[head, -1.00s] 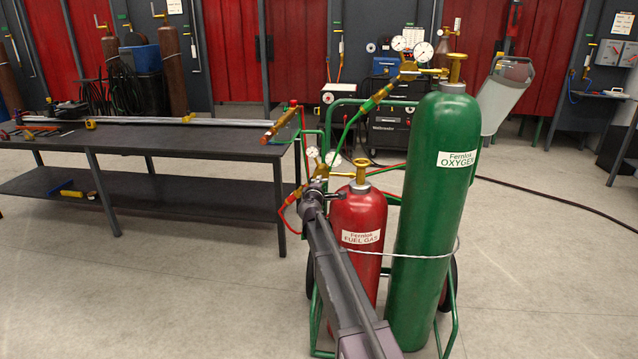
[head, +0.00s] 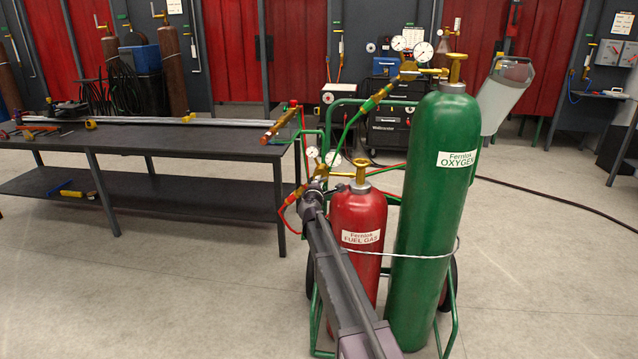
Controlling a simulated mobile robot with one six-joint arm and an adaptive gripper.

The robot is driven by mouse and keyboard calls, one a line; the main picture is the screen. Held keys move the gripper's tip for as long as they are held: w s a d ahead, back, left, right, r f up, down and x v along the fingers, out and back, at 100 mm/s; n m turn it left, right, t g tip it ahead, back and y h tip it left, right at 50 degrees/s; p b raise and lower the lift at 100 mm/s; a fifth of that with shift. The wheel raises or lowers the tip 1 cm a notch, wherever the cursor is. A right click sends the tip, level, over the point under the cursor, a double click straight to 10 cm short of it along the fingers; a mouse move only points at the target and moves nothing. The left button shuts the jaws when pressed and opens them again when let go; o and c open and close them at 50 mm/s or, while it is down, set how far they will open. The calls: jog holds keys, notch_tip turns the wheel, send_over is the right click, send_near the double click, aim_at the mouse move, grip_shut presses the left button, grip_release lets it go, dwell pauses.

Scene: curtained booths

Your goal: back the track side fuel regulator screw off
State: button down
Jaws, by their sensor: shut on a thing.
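The red fuel gas cylinder (head: 360,215) stands on a green cart, with a brass valve (head: 362,168) on top. The brass fuel regulator (head: 322,171) sits left of that valve, with one round gauge (head: 313,153) above it and another partly hidden. My gripper (head: 317,186) is at the front of the regulator, seen from behind along my arm. It is shut on the fuel regulator screw, which my gripper and wrist hide. The fingertips are hardly visible.
The green oxygen cylinder (head: 436,215) stands close on the right with its own regulator and gauges (head: 411,45). Red and green hoses run around the cart. A dark workbench (head: 180,146) stands left. The floor (head: 190,290) at front left is clear.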

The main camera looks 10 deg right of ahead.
jog(key=shift+w+n, duration=0.2)
jog(key=shift+n, duration=0.1)
jog(key=shift+n, duration=1.6)
jog(key=c, duration=0.6)
grip_release()
jog(key=shift+s, duration=0.1)
jog(key=shift+s, duration=0.2)
jog(key=v, duration=1.1)
jog(key=shift+s, duration=0.3)
